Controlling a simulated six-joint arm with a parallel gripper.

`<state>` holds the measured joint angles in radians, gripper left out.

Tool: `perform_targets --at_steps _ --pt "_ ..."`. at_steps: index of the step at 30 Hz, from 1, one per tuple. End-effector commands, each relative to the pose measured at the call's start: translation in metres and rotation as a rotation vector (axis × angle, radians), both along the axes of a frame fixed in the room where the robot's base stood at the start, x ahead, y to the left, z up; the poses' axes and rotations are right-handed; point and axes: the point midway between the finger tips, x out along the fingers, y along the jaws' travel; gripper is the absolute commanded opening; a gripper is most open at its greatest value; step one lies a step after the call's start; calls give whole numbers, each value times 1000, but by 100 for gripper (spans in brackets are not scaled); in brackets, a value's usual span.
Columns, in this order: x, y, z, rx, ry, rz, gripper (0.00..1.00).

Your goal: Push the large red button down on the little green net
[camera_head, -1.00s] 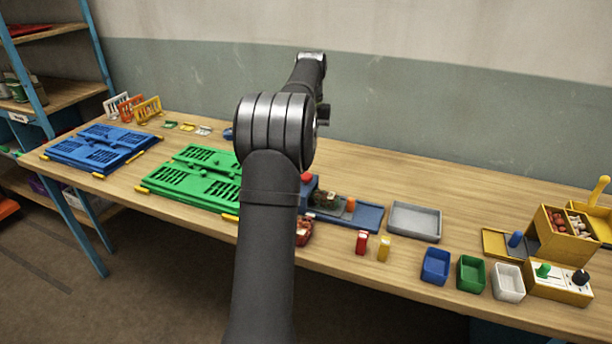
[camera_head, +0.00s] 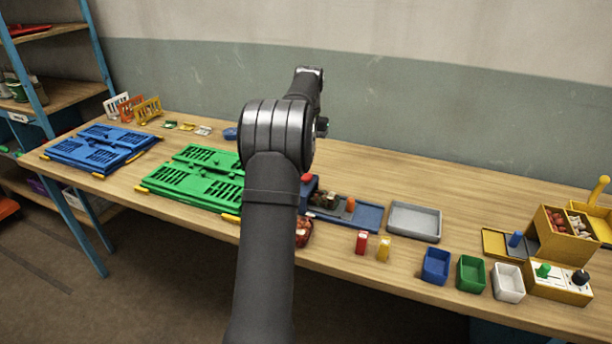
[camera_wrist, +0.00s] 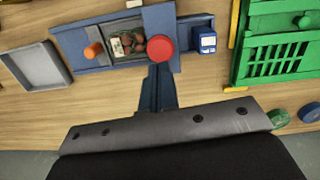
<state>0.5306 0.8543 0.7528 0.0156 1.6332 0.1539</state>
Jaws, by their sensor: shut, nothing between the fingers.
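The large red button (camera_wrist: 161,47) sits on the blue station (camera_wrist: 190,65) in the wrist view; it also shows in the head view (camera_head: 307,177), right of my arm. A small green net (camera_wrist: 137,36) with red pieces in it and a white tag lies in the station's channel, left of the button in the wrist view. My gripper (camera_wrist: 160,68) is shut and empty, its fingertips close to the button's near edge in the wrist view. I cannot tell whether they touch it. My arm hides the gripper in the head view.
An orange peg (camera_wrist: 93,50) stands in the station. A grey tray (camera_head: 414,222) lies beside it. A green slotted frame (camera_head: 197,180) and a blue one (camera_head: 98,148) are further left. Small red (camera_head: 361,242) and yellow (camera_head: 383,248) blocks stand near the front edge.

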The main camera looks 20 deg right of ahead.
Motion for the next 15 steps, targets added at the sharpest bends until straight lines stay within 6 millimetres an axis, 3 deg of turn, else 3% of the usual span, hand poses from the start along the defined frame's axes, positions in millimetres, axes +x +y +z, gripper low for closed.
perform_targets --at_steps 6,15 --pt "-2 2 -27 1 1 1 0" --pt "-3 3 -42 0 -2 2 0"
